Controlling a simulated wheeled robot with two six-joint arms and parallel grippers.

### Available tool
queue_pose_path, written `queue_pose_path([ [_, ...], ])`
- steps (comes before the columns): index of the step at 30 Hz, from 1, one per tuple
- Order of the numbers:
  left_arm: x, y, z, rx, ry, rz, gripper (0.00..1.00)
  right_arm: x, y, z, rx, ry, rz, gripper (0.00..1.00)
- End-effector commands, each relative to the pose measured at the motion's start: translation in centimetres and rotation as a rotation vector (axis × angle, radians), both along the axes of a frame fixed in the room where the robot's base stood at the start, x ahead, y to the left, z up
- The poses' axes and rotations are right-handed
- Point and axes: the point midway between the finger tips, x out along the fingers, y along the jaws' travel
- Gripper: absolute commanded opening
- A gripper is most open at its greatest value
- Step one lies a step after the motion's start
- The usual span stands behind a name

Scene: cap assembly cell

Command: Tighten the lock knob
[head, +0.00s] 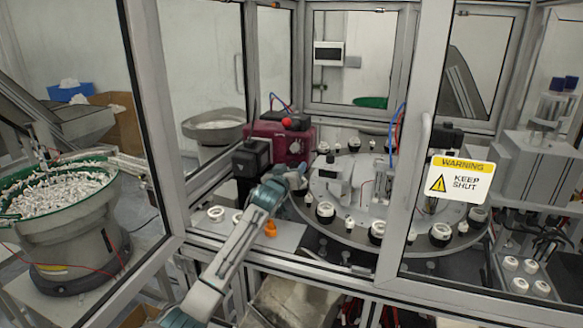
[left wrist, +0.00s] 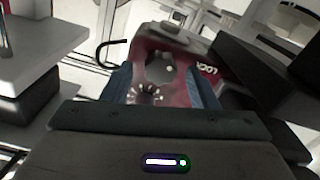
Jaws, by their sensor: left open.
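The lock knob (left wrist: 160,69) is a grey lobed knob on the face of a maroon housing (left wrist: 178,45) in the left wrist view, next to white lettering that reads LOCK. My left gripper (left wrist: 163,88) is open, with one blue-grey finger on each side of the knob in that picture. I cannot tell whether the fingers touch it. In the head view my left gripper (head: 292,178) reaches in through the cell's opening, just in front of the maroon housing (head: 268,133). My right gripper is not in view.
A round dial table (head: 345,235) with several white-and-black caps lies right of the gripper. A black block (head: 250,158) stands left of it. A glazed door (head: 460,120) with a warning sign is at the right. A small orange part (head: 271,229) sits on the front ledge.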

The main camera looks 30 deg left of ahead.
Motion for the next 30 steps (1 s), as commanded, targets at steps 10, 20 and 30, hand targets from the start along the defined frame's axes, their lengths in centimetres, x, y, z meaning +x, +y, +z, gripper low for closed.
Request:
queue_pose_path([
  [10,-0.01,0.01,-0.04,0.000,0.000,0.000,0.24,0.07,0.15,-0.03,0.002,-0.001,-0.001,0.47],
  [20,-0.02,0.00,-0.05,0.017,0.004,0.000,0.09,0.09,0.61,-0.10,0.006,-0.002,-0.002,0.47],
  [30,-0.02,-0.06,-0.06,0.186,0.045,0.000,0.09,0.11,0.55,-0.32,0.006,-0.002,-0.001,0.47],
])
